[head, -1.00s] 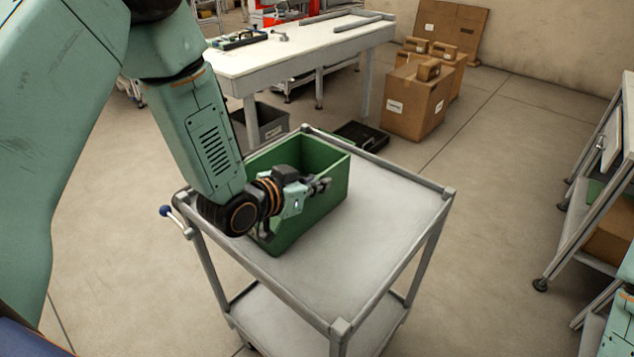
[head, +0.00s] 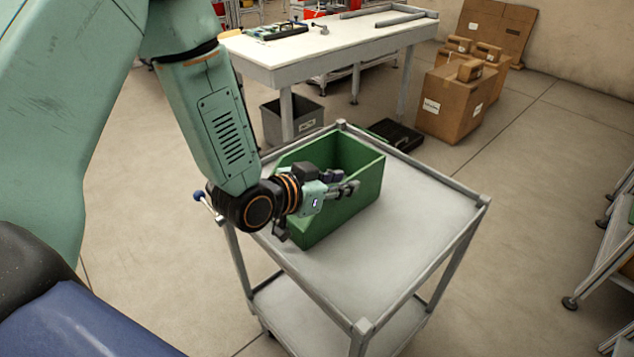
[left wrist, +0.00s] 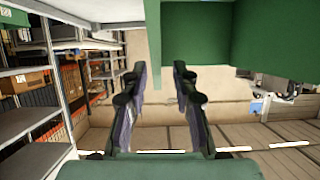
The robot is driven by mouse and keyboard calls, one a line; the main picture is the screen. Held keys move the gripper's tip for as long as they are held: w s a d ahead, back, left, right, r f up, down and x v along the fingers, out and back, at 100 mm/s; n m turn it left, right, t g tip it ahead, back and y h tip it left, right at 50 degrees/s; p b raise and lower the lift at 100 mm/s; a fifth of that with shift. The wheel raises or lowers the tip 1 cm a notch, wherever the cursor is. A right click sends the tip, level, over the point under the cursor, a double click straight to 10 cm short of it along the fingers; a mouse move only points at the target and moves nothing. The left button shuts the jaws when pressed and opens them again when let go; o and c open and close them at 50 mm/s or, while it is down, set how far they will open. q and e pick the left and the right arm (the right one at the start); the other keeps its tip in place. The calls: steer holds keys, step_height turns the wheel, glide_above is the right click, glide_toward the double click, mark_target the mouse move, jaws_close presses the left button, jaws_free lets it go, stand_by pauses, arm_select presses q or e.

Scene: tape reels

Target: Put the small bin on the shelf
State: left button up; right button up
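The small bin is a green open-topped bin (head: 345,217) standing upright on the top of a grey cart in the head view. My left gripper (head: 354,187) is at the bin's near left side, with its fingers reaching across the opening. In the left wrist view the two fingers (left wrist: 161,82) are apart, with nothing visible between their tips. Green bin walls (left wrist: 197,35) fill the top of that view. I cannot tell whether the gripper touches the bin. Shelves with boxes (left wrist: 28,124) stand at the left of the left wrist view. My right gripper is not in view.
The cart (head: 420,215) has free top space right of the bin. A white table (head: 310,55), a grey bin (head: 290,122), a black tray (head: 396,134) and cardboard boxes (head: 452,105) are behind it. A metal rack (head: 612,255) is at the right edge.

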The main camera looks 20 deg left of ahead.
arm_select(q)
steer(key=p+v, duration=0.1)
steer(key=v, duration=0.4)
steer(key=shift+s+a+r, duration=0.1)
steer(key=shift+s+r, duration=0.05)
steer(key=shift+s, duration=0.05)
steer(key=shift+p+v, duration=0.85)
steer(key=shift+v, duration=0.65)
steer(key=shift+s, duration=0.1)
